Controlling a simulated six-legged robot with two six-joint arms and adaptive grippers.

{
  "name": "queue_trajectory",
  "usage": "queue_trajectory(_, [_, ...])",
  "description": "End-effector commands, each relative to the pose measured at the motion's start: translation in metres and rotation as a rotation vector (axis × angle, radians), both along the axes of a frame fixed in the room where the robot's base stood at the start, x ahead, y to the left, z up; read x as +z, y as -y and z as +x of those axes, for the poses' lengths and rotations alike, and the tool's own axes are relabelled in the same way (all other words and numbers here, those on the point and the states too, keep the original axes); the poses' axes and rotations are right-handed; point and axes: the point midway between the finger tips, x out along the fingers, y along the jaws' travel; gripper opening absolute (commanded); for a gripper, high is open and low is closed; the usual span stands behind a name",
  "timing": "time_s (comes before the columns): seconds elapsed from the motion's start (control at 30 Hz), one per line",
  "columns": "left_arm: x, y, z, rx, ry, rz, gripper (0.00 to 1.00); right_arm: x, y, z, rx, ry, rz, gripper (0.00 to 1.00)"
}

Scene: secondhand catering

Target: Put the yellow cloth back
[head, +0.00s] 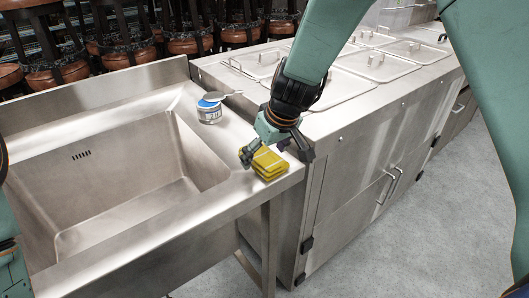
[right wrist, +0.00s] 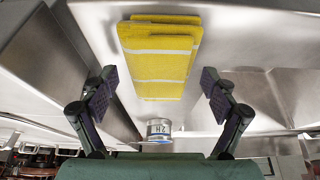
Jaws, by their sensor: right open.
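The folded yellow cloth (head: 268,163) lies on the steel rim at the front right corner of the sink unit. In the right wrist view the cloth (right wrist: 160,62) is a stacked yellow pad with pale stripes, between and beyond the fingertips. My right gripper (head: 276,151) is open and empty, pointing down just over the cloth with a finger to either side.
The deep sink basin (head: 120,185) is left. A steel counter with lidded pans (head: 376,66) is right. Stools stand behind.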

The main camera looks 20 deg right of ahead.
Motion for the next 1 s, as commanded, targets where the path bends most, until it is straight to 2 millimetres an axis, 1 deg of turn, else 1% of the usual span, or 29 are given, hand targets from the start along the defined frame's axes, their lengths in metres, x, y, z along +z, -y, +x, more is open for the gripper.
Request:
queue_trajectory(0.17, [0.008,0.0,0.0,0.0,0.0,0.0,0.4,0.009,0.0,0.0,0.0,0.001,0.0,0.86])
queue_trajectory(0.5, [0.022,0.0,0.0,0.0,0.0,0.0,0.4,0.075,0.01,-0.026,-0.001,0.004,0.002,0.86])
queue_trajectory(0.7, [0.029,0.0,0.0,0.0,0.0,0.0,0.4,0.104,0.014,-0.038,-0.001,0.003,0.001,0.86])
queue_trajectory(0.8, [0.03,0.0,0.0,0.0,0.0,0.0,0.4,0.111,0.015,-0.041,0.0,0.001,0.001,0.86])
queue_trajectory(1.0, [0.031,0.0,0.0,0.0,0.0,0.0,0.4,0.115,0.016,-0.044,-0.001,-0.001,0.001,0.86])
